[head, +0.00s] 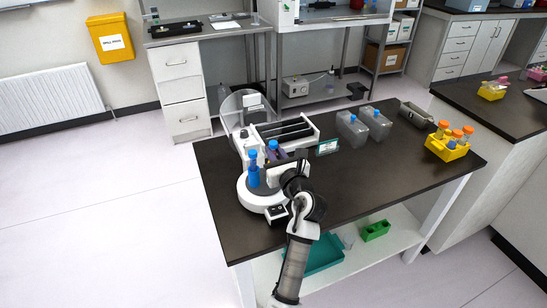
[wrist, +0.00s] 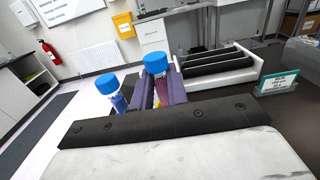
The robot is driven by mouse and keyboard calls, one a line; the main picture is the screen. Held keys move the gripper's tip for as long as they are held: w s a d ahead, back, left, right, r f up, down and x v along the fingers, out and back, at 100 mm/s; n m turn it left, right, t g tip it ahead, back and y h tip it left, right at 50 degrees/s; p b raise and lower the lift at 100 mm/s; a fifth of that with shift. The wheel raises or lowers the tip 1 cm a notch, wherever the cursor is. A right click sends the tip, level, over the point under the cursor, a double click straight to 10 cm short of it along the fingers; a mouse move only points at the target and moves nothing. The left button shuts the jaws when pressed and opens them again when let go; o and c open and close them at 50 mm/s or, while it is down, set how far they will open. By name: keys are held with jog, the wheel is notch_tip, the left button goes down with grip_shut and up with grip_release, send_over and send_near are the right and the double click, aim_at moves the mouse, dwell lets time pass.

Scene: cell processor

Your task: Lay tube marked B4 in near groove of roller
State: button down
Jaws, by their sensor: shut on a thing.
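My gripper (head: 277,157) is shut on a blue-capped tube (head: 273,146). In the wrist view the dark fingers (wrist: 160,92) stand on both sides of this tube (wrist: 155,66), which is upright with yellowish and reddish contents low down. Its marking cannot be read. A second blue-capped tube (head: 253,170) stands in the round white device (head: 247,197); it also shows left of the fingers in the wrist view (wrist: 109,86). The roller (head: 312,136), a white unit with dark parallel rollers, lies just behind and right of the held tube, apart from it. The held tube's lower end is hidden.
A small sign card (head: 327,147) stands right of the roller. Two grey translucent containers (head: 352,131) and a yellow rack (head: 446,149) of orange-capped tubes stand farther right. A clear disc-like lid (head: 240,106) rises behind the device. The front right of the bench (head: 375,180) is free.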

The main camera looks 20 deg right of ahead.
notch_tip(320, 180, up, 3)
jog(key=p, duration=0.3)
jog(key=shift+f, duration=0.15)
notch_tip(320, 180, up, 4)
jog(key=shift+f, duration=0.1)
dwell(0.3)
